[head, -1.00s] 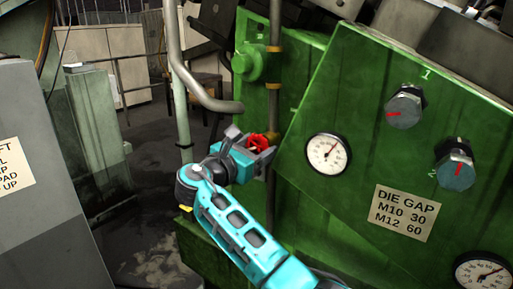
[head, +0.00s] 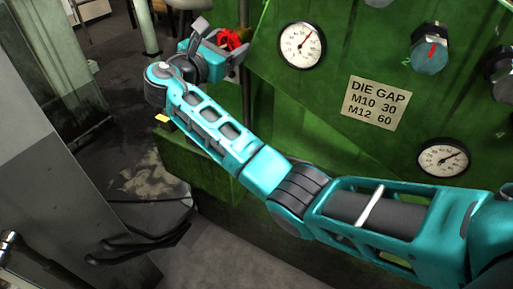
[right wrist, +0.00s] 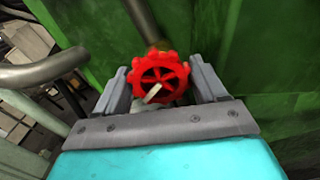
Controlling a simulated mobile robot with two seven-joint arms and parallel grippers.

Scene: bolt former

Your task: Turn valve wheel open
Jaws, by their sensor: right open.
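The red valve wheel (right wrist: 160,77) is round with a scalloped rim and spokes. In the right wrist view it sits between the two grey fingers of my right gripper (right wrist: 160,88), which are spread to either side of it. In the head view the valve wheel (head: 232,39) shows as a red patch, partly covered by my right gripper (head: 227,46). My right gripper is open around the wheel; whether a finger touches the rim is unclear. A pale bar lies across the wheel's lower middle. My left gripper is not in view.
A grey pipe (right wrist: 45,70) is left of my right gripper. Dark floor shows at left.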

